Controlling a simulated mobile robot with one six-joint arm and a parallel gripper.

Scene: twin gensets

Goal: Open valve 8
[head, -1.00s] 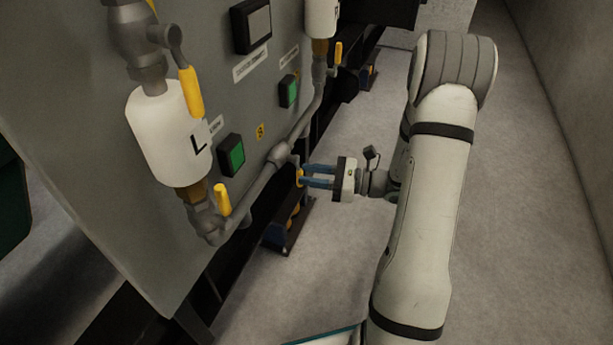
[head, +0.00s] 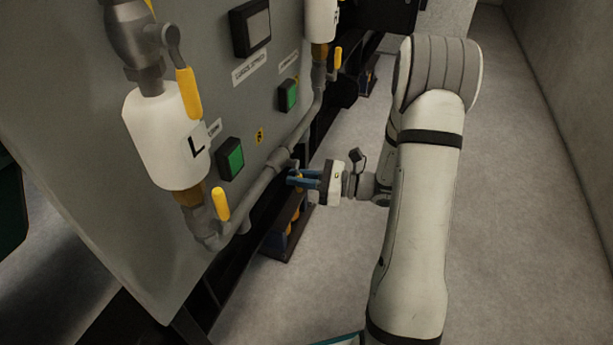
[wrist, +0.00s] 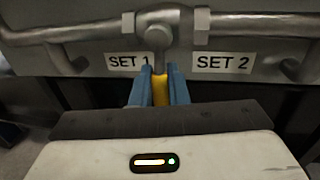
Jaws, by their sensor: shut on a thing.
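A valve with a yellow handle (wrist: 160,90) sits at the middle of the lower pipe, between the labels SET 1 and SET 2 in the wrist view. My gripper (head: 292,177) is shut on this handle, with one blue finger on each side; the fingers also show in the wrist view (wrist: 160,72). In the head view the fingers mostly hide the handle. A small yellow tag (head: 259,137) is on the panel above the pipe; its number is too small to read, so I cannot confirm which valve is 8.
The grey panel (head: 90,180) carries a white cylinder marked L (head: 165,140), green buttons (head: 231,158) and other yellow-handled valves, one at the lower left (head: 220,204) and one at upper right (head: 338,58). Open floor (head: 510,200) lies to the right.

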